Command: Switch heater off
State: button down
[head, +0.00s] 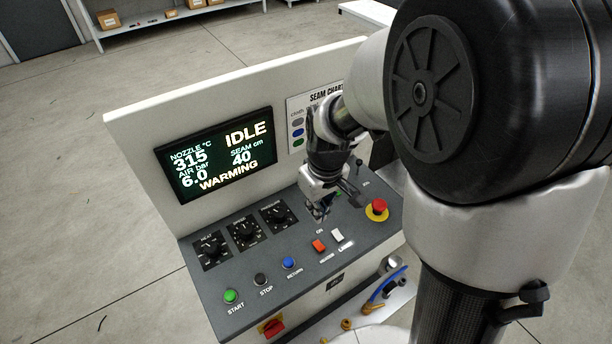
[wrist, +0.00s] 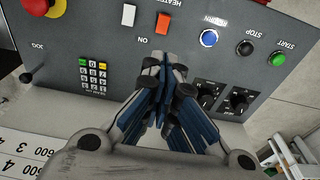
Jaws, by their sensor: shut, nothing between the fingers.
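The orange-red heater rocker switch (head: 319,246) sits on the sloping grey panel (head: 290,262), with a "HEATER" label by it and an "ON" mark at its far side. It also shows in the wrist view (wrist: 163,23). A white rocker (head: 337,235) is next to it, also in the wrist view (wrist: 129,15). Its tilt is too small to tell. My gripper (head: 321,212) is shut and empty above the panel, on the display side of the rockers. In the wrist view its closed fingertips (wrist: 166,62) appear just below the orange rocker, apart from it. The display (head: 217,153) reads IDLE, nozzle 315, WARMING.
Green start (head: 230,296), black stop (head: 260,279) and blue return (head: 288,263) buttons lie left of the rockers. A red emergency stop (head: 377,206) is to the right. Three dials (head: 244,231) line the panel's back. A keypad (wrist: 93,76) is close to my fingers.

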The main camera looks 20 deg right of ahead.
jog(key=b, duration=0.3)
send_over(316, 243)
notch_tip(316, 243, down, 10)
jog(key=shift+f, duration=0.1)
jog(key=shift+s+f, duration=0.25)
jog(key=shift+f, duration=0.35)
